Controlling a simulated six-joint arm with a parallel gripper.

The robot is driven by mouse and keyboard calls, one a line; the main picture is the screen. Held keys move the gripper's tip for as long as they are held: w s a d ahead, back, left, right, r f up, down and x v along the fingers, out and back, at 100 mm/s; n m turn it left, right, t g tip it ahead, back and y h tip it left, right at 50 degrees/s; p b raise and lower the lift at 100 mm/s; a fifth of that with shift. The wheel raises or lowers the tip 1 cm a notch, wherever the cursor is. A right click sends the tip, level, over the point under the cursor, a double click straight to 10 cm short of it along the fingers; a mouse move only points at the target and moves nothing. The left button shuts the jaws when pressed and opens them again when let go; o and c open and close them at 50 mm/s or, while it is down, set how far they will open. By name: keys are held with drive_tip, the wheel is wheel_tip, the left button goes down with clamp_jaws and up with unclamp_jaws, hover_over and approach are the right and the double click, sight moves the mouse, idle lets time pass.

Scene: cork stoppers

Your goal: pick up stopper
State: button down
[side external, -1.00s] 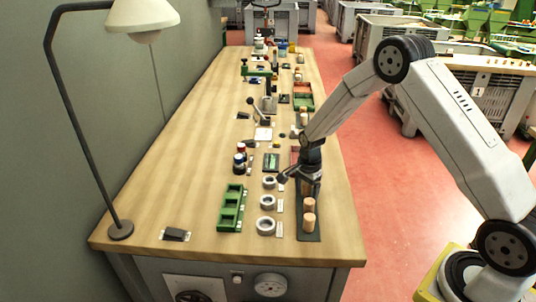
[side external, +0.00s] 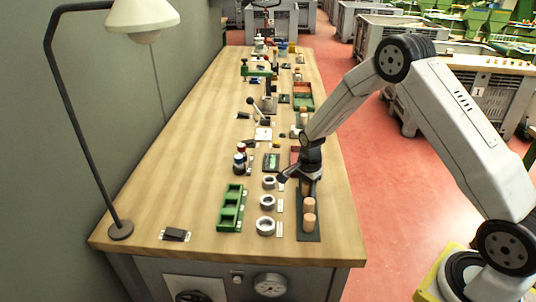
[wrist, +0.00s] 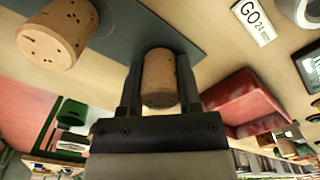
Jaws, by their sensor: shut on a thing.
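A cork stopper (wrist: 159,80) sits between the two fingers of my gripper (wrist: 160,85) in the wrist view, and the gripper is shut on it. In the side external view my gripper (side external: 305,183) is low over the dark strip (side external: 309,229) near the table's right edge, and the held stopper is hidden behind it. Two more cork stoppers, a rear one (side external: 308,204) and a front one (side external: 309,222), stand upright on the strip in front of my gripper. One other stopper (wrist: 58,33) shows large at the upper left of the wrist view.
Grey rings (side external: 266,202) stand left of the strip. A green tray (side external: 230,208) lies further left. A red box (wrist: 248,100) is close to the right of my gripper in the wrist view. The table's front left is mostly clear.

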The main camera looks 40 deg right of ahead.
drive_tip(key=shift+r, duration=1.45)
drive_tip(key=s+a+r, duration=0.2)
drive_tip(key=s+r, duration=0.8)
drive_tip(key=s, duration=0.3)
drive_tip(key=shift+s, duration=0.4)
drive_tip(key=shift+a, duration=0.1)
